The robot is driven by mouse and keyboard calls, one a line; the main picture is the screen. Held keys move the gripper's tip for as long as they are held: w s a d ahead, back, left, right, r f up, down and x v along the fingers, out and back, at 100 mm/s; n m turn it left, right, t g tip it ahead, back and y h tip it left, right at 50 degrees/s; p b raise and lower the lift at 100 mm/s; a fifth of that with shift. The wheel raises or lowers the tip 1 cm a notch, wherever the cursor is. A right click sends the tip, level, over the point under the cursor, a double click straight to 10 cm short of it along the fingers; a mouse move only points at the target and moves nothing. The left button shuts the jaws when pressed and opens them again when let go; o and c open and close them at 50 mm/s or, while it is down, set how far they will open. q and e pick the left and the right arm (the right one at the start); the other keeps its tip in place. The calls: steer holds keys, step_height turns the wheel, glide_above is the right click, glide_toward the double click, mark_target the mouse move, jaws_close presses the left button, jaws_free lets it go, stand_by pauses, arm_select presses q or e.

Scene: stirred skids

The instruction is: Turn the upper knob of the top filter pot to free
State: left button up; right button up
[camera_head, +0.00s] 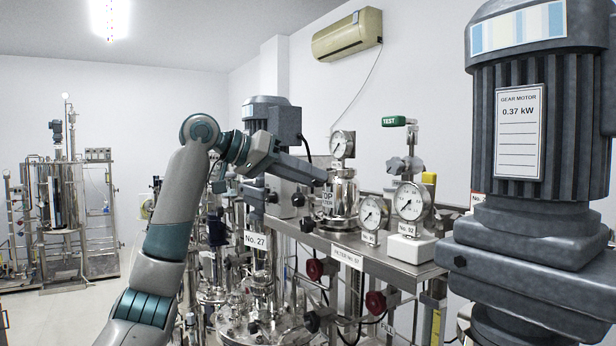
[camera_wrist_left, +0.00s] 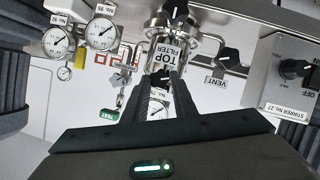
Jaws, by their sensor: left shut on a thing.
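The top filter pot (camera_head: 342,198) is a shiny steel vessel on the steel shelf, with a gauge (camera_head: 342,145) above it. In the left wrist view, which is upside down, the pot (camera_wrist_left: 172,42) carries a "TOP FILTER" label. My left gripper (camera_head: 322,178) reaches in from the left to the top of the pot. In the wrist view its fingers (camera_wrist_left: 160,80) are closed together on the dark upper knob (camera_wrist_left: 160,74), which is mostly hidden between the tips. The knob's turn angle cannot be made out. My right gripper is not in view.
Gauges (camera_head: 374,213) and (camera_wrist_left: 101,33) stand close by on the shelf. A black vent knob (camera_wrist_left: 228,57) is beside the pot. A green "TEST" handle (camera_head: 394,121) stands behind. A large gear motor (camera_head: 535,130) fills the right side.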

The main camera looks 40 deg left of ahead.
arm_select(q)
steer(key=o, duration=1.1)
steer(key=shift+c, duration=0.2)
steer(key=shift+s+a+r+b, duration=0.15)
steer(key=shift+s+a+b, duration=0.2)
steer(key=shift+s, duration=0.1)
steer(key=b+v, duration=0.5)
steer(key=v, duration=1.1)
steer(key=shift+s, duration=0.1)
